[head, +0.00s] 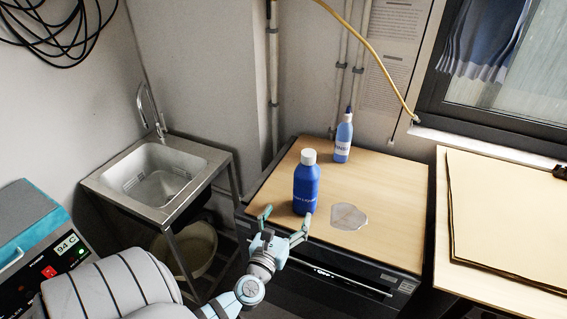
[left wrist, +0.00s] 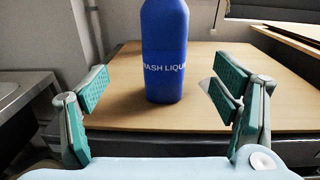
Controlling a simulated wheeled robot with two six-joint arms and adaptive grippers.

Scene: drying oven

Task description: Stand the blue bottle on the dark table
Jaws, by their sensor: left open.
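The blue bottle (head: 306,187), dark blue with a white cap and a wash liquid label, stands upright on a light wood top (head: 385,205) over a dark front. My left gripper (head: 285,218) is open and empty at the near side of the bottle. In the left wrist view the bottle (left wrist: 165,45) stands beyond and between the spread teal finger pads, apart from both; its top is cut off there. I cannot make out a separate dark table. My right gripper is not in view.
A lighter blue rinse bottle (head: 343,138) stands behind on the wood top. A pale round patch (head: 348,217) lies right of the blue bottle. A sink (head: 157,178) stands left, and a light board (head: 510,225) lies on the right-hand surface. A yellow hose (head: 372,50) hangs above.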

